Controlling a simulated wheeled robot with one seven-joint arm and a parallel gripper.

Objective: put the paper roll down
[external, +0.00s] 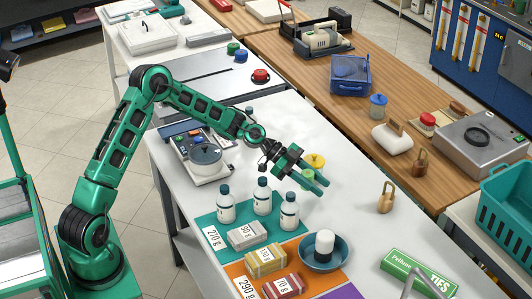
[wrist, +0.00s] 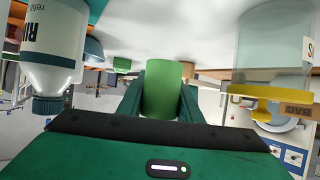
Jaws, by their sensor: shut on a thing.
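The paper roll is a plain green cylinder (wrist: 162,92) between the two fingers of my gripper (wrist: 160,100) in the wrist view. In the external view my gripper (external: 316,182) is over the white table (external: 345,205), with a little of the green roll (external: 307,177) showing between its dark green fingers. The fingers are shut on the roll. I cannot tell whether the roll's end touches the table.
Several white bottles (external: 263,198) stand left of my gripper, by labelled blocks on coloured mats. A yellow-lidded clear jar (wrist: 272,60) is close beside it. A blue bowl (external: 340,256) with a white object is in front. Bare table lies to the right.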

